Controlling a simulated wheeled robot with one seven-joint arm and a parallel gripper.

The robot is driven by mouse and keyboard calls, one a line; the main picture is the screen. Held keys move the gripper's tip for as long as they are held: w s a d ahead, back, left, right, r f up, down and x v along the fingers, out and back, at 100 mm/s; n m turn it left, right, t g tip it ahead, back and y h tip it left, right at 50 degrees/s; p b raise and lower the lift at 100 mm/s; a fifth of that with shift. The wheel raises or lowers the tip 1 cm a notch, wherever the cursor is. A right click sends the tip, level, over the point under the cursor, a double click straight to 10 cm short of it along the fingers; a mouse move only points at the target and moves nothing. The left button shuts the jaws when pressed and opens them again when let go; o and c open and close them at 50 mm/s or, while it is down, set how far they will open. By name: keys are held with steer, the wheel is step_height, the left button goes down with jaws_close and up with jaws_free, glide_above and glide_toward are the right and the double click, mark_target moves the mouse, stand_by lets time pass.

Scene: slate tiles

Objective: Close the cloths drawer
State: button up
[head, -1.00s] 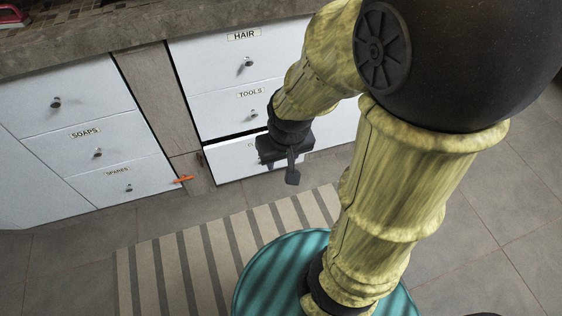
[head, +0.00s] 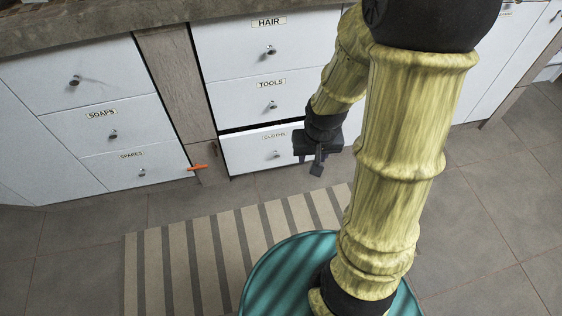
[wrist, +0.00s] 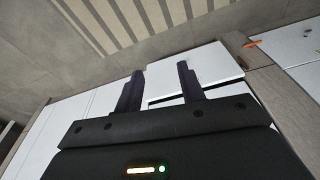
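The cloths drawer (head: 245,154) is the white bottom drawer below the tools drawer in the head view. A dark gap along its top shows that it stands partly open. Its label and round knob (head: 276,155) are visible. My gripper (head: 317,166) is at the drawer's right end, in front of the cabinet, and hides that end. In the wrist view the two dark fingers of my gripper (wrist: 160,76) are apart with nothing between them. A white drawer front (wrist: 214,64) shows beyond the right finger. I cannot tell whether the gripper touches the drawer.
The tools drawer (head: 240,101) and hair drawer (head: 235,50) above look shut. The soaps (head: 80,132) and spares (head: 150,170) drawers are at the left. An orange object (head: 197,168) sticks out by the wooden panel. A striped rug (head: 190,250) lies on the open tiled floor.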

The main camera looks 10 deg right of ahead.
steer(key=w+d+f+m+t+y+b, duration=0.1)
steer(key=w+d+f+m+y+b, duration=0.2)
steer(key=f, duration=0.9)
steer(key=w+f+m+t+y+b, duration=0.1)
steer(key=w+f+m+y+b, duration=0.3)
steer(key=f, duration=0.9)
steer(key=w+d+f+m+t+b, duration=0.3)
steer(key=w+f+m+t+b, duration=0.1)
steer(key=m+t, duration=0.3)
steer(key=shift+w+d+f+m+t+y+b, duration=0.2)
steer(key=shift+w+f+m+t+y+b, duration=0.15)
steer(key=shift+b, duration=0.55)
steer(key=shift+w+f, duration=0.1)
steer(key=b+x, duration=0.9)
steer(key=x, duration=0.8)
steer(key=shift+f, duration=0.2)
